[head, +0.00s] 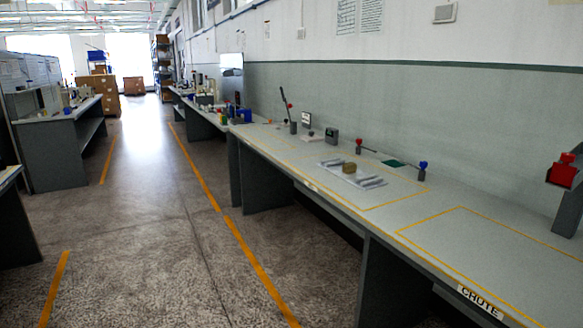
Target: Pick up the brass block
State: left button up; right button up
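The brass block (349,168) is a small brownish-gold block on the long workbench (440,218) to the right. It sits on or among a pale grey fixture (371,182) with bar-like parts, inside a yellow-outlined area of the bench top. From here I cannot tell whether it rests on the fixture or in a gap of it. Neither of my grippers shows in the head view.
A red device (562,173) stands at the right. The outlined bench area near the CHUTE label (479,301) is empty. Floor (150,230) beside the bench is clear.

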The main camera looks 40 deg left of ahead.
aim_at(349, 168)
jog(key=u, duration=1.55)
jog(key=k, duration=0.6)
jog(key=u, duration=0.9)
jog(key=i, duration=4.25)
jog(key=z, duration=1.25)
jog(key=i, duration=1.5)
jog(key=z, duration=1.3)
